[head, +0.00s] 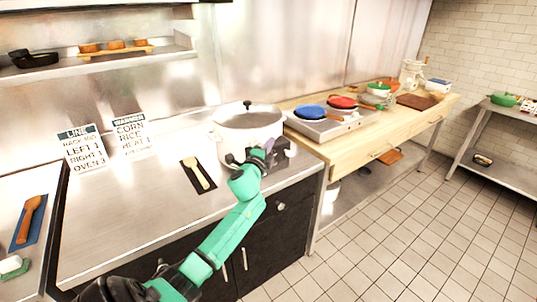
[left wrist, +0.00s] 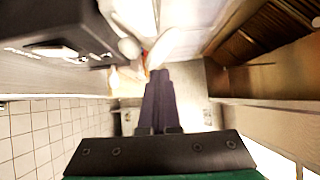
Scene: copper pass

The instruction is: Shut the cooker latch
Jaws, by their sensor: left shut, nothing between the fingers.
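The cooker (head: 235,124) is a pale, round pot with a lid and a dark knob on top. It stands at the right end of the steel counter in the head view, and its lid looks down. My left gripper (head: 268,146) is at the cooker's front right side, in front of its body. Its dark fingers (left wrist: 158,102) are together and empty in the left wrist view. A small grey and dark part (head: 281,154) shows beside the fingertips; I cannot tell if it is the latch. Contact is unclear, and the latch's state cannot be made out. My right gripper is out of view.
Two printed signs (head: 82,148) stand at the back left. The tiled floor (head: 400,220) is clear.

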